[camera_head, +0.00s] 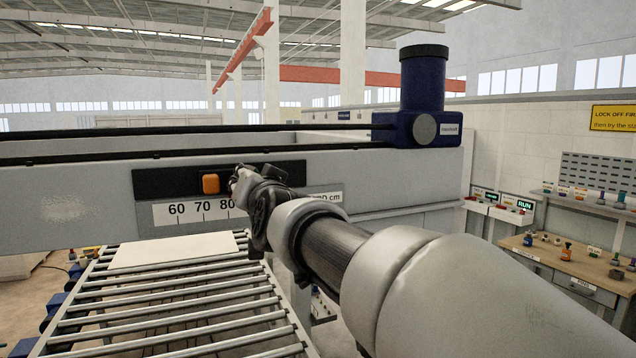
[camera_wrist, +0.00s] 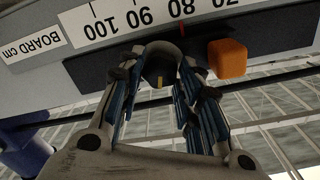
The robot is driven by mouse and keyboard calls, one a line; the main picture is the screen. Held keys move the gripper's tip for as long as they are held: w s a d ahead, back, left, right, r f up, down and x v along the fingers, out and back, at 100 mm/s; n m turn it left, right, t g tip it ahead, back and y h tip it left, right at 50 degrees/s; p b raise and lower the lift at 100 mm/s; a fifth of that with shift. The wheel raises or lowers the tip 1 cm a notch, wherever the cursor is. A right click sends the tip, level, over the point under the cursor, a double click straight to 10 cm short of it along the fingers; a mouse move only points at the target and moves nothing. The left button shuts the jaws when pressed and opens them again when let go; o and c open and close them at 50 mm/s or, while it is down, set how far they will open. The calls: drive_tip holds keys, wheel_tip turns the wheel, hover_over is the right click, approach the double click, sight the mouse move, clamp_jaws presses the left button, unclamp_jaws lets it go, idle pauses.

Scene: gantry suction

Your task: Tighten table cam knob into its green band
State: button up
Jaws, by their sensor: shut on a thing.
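A dark round knob (camera_wrist: 158,62) with a small yellow mark sits on the black strip of the beam. My gripper (camera_wrist: 160,80) is shut on it, with a finger on each side. In the head view my gripper (camera_head: 242,182) reaches the strip just right of an orange block (camera_head: 210,184), and the knob is hidden behind it. The orange block also shows close beside my fingers in the wrist view (camera_wrist: 227,59). I cannot make out a green band in either view.
A scale (camera_head: 190,212) marked in cm runs under the black strip (camera_head: 160,182). A roller conveyor (camera_head: 170,310) with a pale board (camera_head: 172,250) lies below the beam. A blue motor housing (camera_head: 423,85) stands at the beam's right. A workbench (camera_head: 565,262) with small items is at far right.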

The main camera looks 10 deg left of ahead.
drive_tip(key=o, duration=1.1)
drive_tip(key=v, duration=1.2)
drive_tip(key=shift+s, duration=0.1)
